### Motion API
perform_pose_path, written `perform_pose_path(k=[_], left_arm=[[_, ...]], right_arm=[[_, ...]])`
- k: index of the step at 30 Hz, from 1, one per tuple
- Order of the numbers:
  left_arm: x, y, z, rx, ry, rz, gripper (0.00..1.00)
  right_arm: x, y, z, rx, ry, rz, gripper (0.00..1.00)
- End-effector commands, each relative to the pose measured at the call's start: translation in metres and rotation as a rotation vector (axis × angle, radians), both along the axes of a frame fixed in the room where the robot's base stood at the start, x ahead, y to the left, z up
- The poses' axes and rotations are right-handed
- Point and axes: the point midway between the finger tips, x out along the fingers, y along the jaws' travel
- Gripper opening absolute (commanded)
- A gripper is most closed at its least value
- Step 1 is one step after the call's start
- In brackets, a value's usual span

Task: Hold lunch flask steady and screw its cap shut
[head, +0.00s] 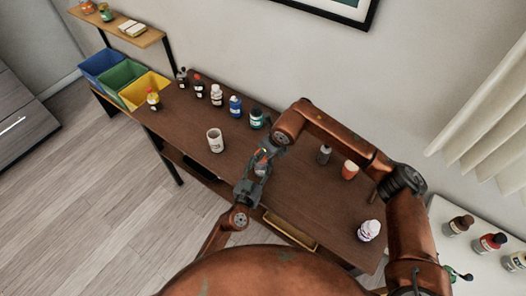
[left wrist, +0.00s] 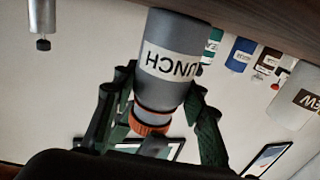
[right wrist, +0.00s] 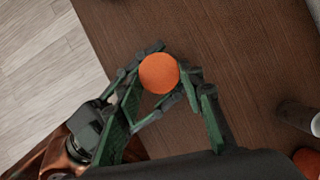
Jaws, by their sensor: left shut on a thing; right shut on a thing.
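The lunch flask (left wrist: 180,35) is a grey cylinder with a white LUNCH label. In the left wrist view, which is upside down, it stands upright with its base at the brown table. My left gripper (left wrist: 162,88) is shut on its body, one finger on each side. The orange cap (right wrist: 159,73) is round and sits at the flask's top; it also shows in the left wrist view (left wrist: 150,124). My right gripper (right wrist: 161,70) is shut on the cap from above. In the head view both grippers meet mid-table and largely hide the flask. How tight the cap sits cannot be told.
Several bottles line the table's back, including a blue one (head: 235,106). A grey bottle (head: 324,154), an orange-and-white container (head: 349,170) and a white bottle (head: 369,230) stand to the right.

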Motion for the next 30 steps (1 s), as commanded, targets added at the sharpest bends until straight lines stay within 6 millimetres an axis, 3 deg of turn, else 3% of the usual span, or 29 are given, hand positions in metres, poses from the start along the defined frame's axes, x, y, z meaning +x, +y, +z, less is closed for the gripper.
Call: perform_pose_path(k=[30], left_arm=[[-0.0002,-0.0002,-0.0006,0.000,0.001,0.000,0.00]], right_arm=[[0.0000,0.0000,-0.0093,0.000,0.000,0.000,0.24]])
